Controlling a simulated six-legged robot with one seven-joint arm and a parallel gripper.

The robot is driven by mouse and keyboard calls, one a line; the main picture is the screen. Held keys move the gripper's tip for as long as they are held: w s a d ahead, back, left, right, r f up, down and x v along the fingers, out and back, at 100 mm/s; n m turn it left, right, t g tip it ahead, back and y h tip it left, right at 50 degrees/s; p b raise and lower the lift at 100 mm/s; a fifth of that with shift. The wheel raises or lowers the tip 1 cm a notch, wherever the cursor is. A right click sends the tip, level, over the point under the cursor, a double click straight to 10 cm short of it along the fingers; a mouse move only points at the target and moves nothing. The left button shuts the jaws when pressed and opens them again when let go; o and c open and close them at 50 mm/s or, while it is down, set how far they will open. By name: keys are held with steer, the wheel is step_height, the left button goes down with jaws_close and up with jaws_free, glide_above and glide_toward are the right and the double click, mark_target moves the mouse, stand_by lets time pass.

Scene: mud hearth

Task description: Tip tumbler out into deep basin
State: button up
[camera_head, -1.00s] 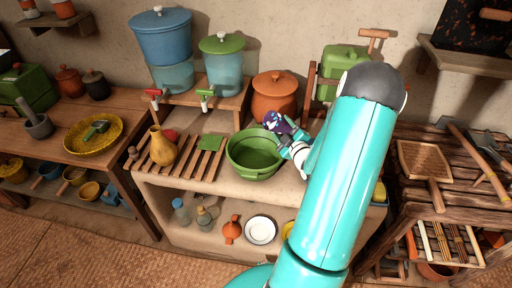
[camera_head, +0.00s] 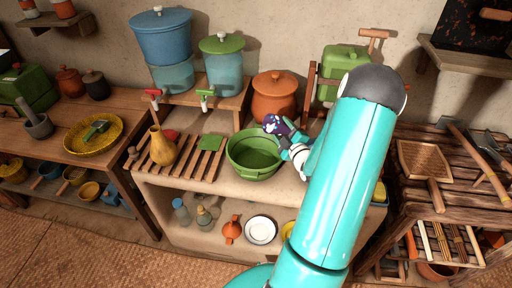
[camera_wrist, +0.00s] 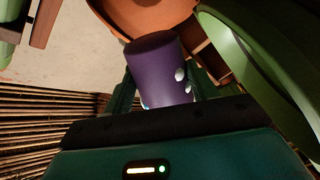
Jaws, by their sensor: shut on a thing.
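The tumbler (camera_head: 274,125) is purple with white spots. My gripper (camera_head: 284,139) is shut on it and holds it tilted above the back right rim of the deep basin (camera_head: 243,171), a green bowl on the counter. In the wrist view the tumbler (camera_wrist: 155,62) sits between both fingers of my gripper (camera_wrist: 163,88). The green basin (camera_wrist: 262,55) curves along the right of that view. The inside of the tumbler and anything in it are hidden there. No liquid stream shows.
An orange lidded pot (camera_head: 274,97) stands close behind the basin, and a green canister (camera_head: 342,60) behind my arm.

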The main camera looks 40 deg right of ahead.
steer(key=shift+a+f+n, duration=0.1)
steer(key=shift+f+n, duration=0.25)
steer(key=shift+n, duration=0.75)
stand_by(0.4)
steer(key=shift+w+a+r+n, duration=0.2)
steer(key=shift+a+n, duration=0.2)
steer(key=shift+a, duration=0.05)
steer(key=shift+w+a+r+n, duration=0.15)
steer(key=shift+a+r+n, duration=0.05)
steer(key=shift+a+n, duration=0.25)
stand_by(0.5)
steer(key=shift+a+f+n, duration=0.2)
steer(key=shift+f+n, duration=0.15)
steer(key=shift+n, duration=0.5)
stand_by(0.6)
